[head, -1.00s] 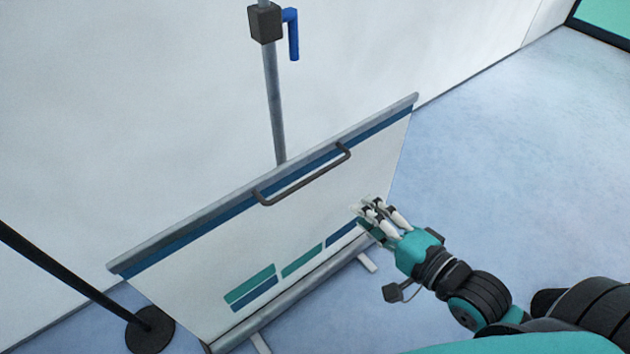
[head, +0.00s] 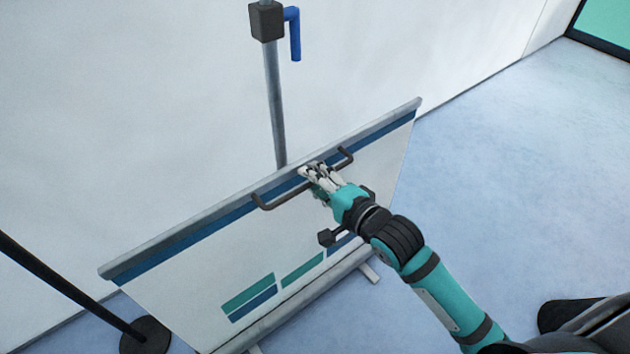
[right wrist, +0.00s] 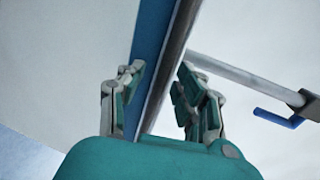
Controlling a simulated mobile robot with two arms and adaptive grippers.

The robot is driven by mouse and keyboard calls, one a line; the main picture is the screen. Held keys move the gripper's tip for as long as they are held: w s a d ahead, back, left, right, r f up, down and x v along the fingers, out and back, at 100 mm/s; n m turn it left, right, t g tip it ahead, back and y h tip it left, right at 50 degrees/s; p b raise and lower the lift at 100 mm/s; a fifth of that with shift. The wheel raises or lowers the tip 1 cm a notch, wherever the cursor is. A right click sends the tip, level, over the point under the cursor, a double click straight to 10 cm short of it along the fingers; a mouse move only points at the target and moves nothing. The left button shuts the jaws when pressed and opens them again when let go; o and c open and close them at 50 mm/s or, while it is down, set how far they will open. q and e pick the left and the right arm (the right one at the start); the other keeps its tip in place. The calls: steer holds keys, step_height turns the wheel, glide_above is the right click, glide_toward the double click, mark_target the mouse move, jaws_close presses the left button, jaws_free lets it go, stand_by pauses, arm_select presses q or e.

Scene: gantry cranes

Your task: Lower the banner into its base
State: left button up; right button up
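The banner (head: 195,285) is a white sheet with a blue band under a grey top rail (head: 215,213). A dark bar handle (head: 280,202) sits near the rail. The banner's lower edge meets a grey base (head: 295,302) with feet on the floor. My right gripper (head: 311,170) is at the middle of the handle, by the top rail. In the right wrist view its fingers (right wrist: 157,88) stand apart, with the rail and blue band showing between them. I cannot make out the handle's grip part there. My left gripper is not in view.
A grey pole (head: 273,100) rises behind the banner, with a dark clamp block (head: 266,20) and a blue lever (head: 294,36). A dark post on a round foot (head: 146,336) stands at left. A wall is close behind. Floor at right (head: 520,150) is free.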

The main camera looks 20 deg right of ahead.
steer(key=shift+w, duration=0.1)
jaws_close()
stand_by(0.5)
